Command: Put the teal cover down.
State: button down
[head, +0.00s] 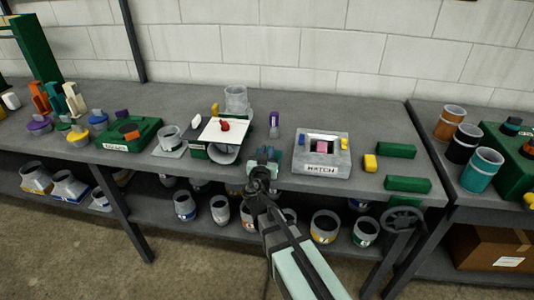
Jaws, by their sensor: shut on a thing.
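My gripper (264,166) is over the front part of the bench, between the white board and the grey box marked HATCH. It is shut on a small dark teal piece, which I take to be the teal cover (268,153). The gripper and wrist hide much of the cover, so its full shape and any gap to the bench top cannot be told. The grey HATCH box (321,168) is just to the right, with a square opening on top and something pink (322,147) inside.
A white board with a red knob (224,127) lies tilted over a container to the left. A purple piece (274,119) stands behind. Cans fill the shelf below. Bench top (300,108) behind is clear.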

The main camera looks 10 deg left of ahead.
jog(key=shift+f, duration=0.2)
jog(key=c, duration=1.1)
grip_release()
jog(key=shift+s, duration=0.1)
jog(key=shift+o, duration=0.2)
jog(key=shift+s, duration=3.65)
